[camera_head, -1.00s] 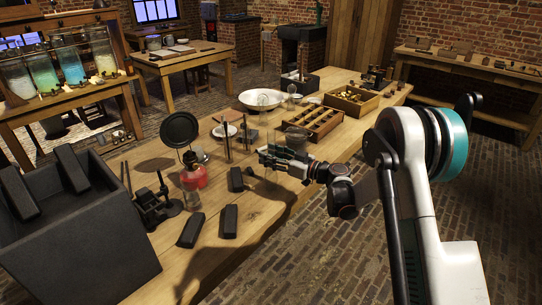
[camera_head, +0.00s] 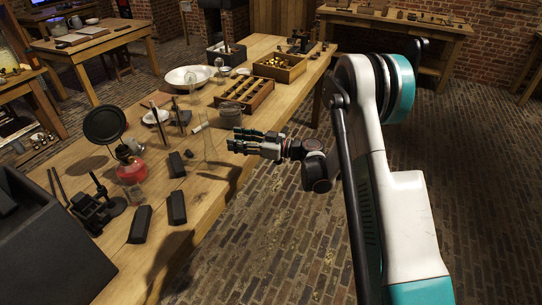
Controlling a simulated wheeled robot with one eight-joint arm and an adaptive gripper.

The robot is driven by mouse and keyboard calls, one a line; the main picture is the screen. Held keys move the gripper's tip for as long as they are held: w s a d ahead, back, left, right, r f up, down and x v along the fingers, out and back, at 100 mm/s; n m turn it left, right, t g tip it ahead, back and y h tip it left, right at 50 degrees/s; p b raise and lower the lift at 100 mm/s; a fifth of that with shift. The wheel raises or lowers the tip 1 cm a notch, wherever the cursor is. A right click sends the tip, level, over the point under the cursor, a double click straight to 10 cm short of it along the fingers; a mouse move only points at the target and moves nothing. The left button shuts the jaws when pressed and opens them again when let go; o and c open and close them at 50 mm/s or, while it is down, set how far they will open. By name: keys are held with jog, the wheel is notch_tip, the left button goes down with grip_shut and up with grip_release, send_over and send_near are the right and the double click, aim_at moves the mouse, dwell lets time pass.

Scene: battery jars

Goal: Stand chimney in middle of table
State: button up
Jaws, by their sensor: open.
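A clear, slender glass piece that looks like the chimney (camera_head: 209,150) stands upright near the front edge of the wooden table (camera_head: 215,178). Its outline is faint against the wood. My gripper (camera_head: 236,141) is open and points left toward it, just to its right. A gap seems to show between the fingers and the glass, but I cannot tell the depth. A lamp with a red base (camera_head: 131,170) stands further left, with a dark round disc (camera_head: 105,125) behind it.
Dark blocks (camera_head: 140,224) lie along the table's front edge. A white bowl (camera_head: 188,77) sits at the back. A large black box (camera_head: 50,245) fills the lower left.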

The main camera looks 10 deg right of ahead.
jog(key=w+d+r+m+t+h, duration=0.1)
jog(key=d+r+m+t+h, duration=0.15)
jog(key=r, duration=0.65)
jog(key=w+d+r+m+t+h, duration=0.1)
jog(key=d+r+m+t+h, duration=0.2)
jog(key=r, duration=0.5)
jog(key=w+d+r+m+t+h, duration=0.1)
jog(key=d+r+m+t+h, duration=0.15)
jog(key=r+t, duration=0.45)
jog(key=s+d+r+m+g+h, duration=0.2)
jog(key=s+d+r+m+h, duration=0.1)
jog(key=s+d+r+h, duration=0.25)
jog(key=s+d+f+m+g+h, duration=0.2)
jog(key=s, duration=0.4)
jog(key=s+d+f+m+g+h, duration=0.1)
jog(key=s+d+g+h, duration=0.2)
jog(key=s, duration=0.3)
jog(key=s+a+f+g+y, duration=0.1)
jog(key=s+f, duration=0.3)
jog(key=s, duration=0.4)
jog(key=s+a+f+n+g, duration=0.1)
jog(key=s+a+f+g, duration=0.2)
jog(key=s, duration=0.4)
jog(key=s+a+f+g+y, duration=0.1)
jog(key=s+f+g, duration=0.2)
jog(key=s+f, duration=0.3)
jog(key=s, duration=0.2)
jog(key=shift+s+a+f+n+y, duration=0.35)
jog(key=shift+a+f+n, duration=0.05)
